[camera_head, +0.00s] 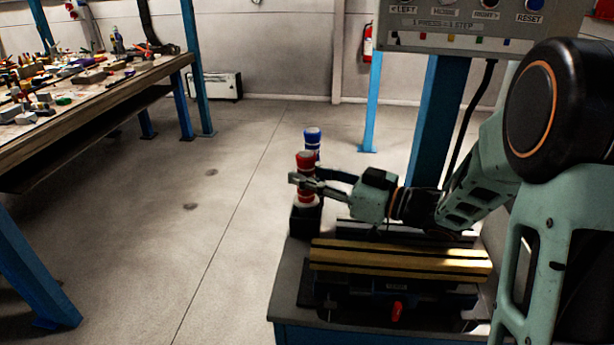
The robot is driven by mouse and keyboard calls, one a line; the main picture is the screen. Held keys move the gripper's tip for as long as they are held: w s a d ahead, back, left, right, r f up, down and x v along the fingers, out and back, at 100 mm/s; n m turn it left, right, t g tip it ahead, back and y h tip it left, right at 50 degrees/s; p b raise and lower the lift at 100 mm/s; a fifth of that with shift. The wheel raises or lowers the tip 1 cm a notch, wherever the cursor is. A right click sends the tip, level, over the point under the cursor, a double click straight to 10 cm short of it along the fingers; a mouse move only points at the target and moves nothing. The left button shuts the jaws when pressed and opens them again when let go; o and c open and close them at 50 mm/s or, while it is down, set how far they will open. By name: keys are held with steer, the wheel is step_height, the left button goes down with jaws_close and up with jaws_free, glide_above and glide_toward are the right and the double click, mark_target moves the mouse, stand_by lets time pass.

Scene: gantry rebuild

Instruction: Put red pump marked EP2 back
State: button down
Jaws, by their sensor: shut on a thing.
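A red pump (305,160) stands upright at the left end of the grey bench top. My gripper (304,186) reaches in from the right and is shut around its middle. The pump's lower part shows below the fingers, directly above a black block (305,219). I cannot tell whether the pump touches the block or is held just over it. A blue pump (312,137) stands upright right behind the red one, partly hidden by it. No EP2 marking is readable at this size.
A yellow-and-black striped beam (400,261) lies across the bench (286,281) in front of my arm. A control panel (455,27) hangs above on a blue post. A cluttered workbench (150,70) stands at left. The floor between is clear.

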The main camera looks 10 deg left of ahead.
mark_target(314, 176)
steer(key=shift+r, duration=0.15)
steer(key=shift+f+b, duration=0.4)
steer(key=shift+f, duration=0.25)
steer(key=c, duration=1.6)
jaws_free()
steer(key=shift+r+p, duration=0.4)
steer(key=shift+r, duration=0.1)
steer(key=shift+s+d+r, duration=0.1)
steer(key=shift+d+r, duration=0.1)
steer(key=shift+d, duration=0.15)
steer(key=v, duration=0.6)
steer(key=shift+s+d+f, duration=0.1)
steer(key=shift+s+d, duration=0.1)
steer(key=shift+d, duration=0.15)
